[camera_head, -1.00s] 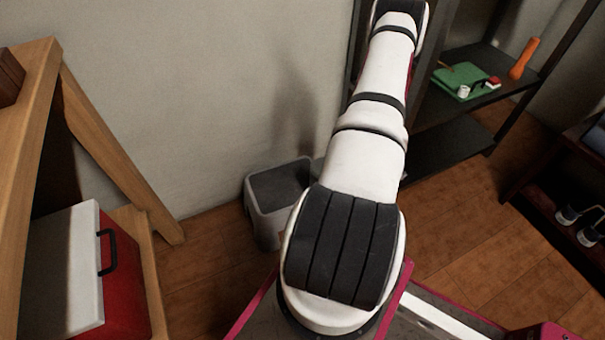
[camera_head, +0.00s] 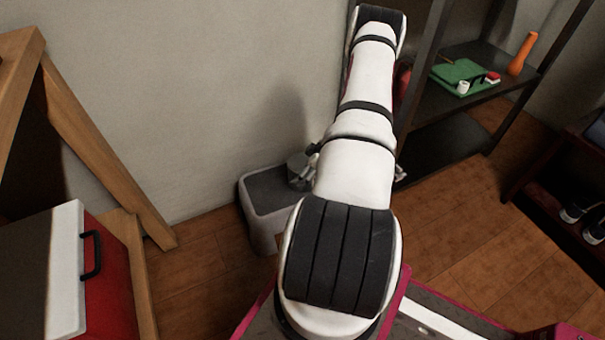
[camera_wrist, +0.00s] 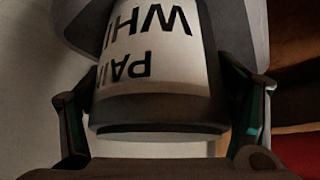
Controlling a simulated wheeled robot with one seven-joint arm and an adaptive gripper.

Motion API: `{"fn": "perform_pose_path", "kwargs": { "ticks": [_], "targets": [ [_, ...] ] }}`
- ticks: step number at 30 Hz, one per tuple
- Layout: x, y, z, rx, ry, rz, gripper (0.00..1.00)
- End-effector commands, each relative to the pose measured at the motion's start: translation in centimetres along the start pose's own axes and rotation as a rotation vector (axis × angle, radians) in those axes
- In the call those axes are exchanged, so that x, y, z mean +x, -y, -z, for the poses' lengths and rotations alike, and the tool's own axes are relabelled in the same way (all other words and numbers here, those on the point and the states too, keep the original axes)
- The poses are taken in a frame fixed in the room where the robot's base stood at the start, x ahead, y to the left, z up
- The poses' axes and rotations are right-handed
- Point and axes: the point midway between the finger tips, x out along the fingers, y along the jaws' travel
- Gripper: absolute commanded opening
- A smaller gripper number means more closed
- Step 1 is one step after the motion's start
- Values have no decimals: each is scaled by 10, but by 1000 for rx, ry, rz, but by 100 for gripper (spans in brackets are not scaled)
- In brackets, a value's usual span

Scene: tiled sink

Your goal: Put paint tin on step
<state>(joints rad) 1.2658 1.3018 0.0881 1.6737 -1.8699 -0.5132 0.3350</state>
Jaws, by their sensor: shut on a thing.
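The paint tin (camera_wrist: 155,60) is a grey can with a white label and dark lettering, which appears upside down in the wrist view. My gripper (camera_wrist: 160,85) is shut on it, with a finger on each side. In the head view the tin (camera_head: 297,172) shows beside my arm, over the right part of the step's top. The step (camera_head: 262,190) is a low light-grey stool with a dark top, standing on the floor against the wall. My arm hides its right side and most of my gripper. I cannot tell whether the tin touches the step.
A dark metal shelf (camera_head: 480,100) with a green item (camera_head: 458,76) and an orange item (camera_head: 522,54) stands right of my arm. A wooden frame (camera_head: 100,150) and a red-and-white box (camera_head: 100,290) are at the left. Open wooden floor (camera_head: 200,270) lies in front.

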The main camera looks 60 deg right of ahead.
Motion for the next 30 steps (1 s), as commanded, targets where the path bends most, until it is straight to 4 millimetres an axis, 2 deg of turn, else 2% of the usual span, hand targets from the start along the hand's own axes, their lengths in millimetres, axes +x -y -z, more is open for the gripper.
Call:
{"fn": "perform_pose_path", "kwargs": {
  "ticks": [12,13,15,26,30],
  "targets": [
    [4,-1,-2,-2,-2,-1,20],
    [4,0,-3,-1,1,0,85],
    [4,0,-2,0,0,0,100],
    [3,0,-2,-1,0,0,100],
    [-6,0,0,-1,1,-1,100]
  ]
}}
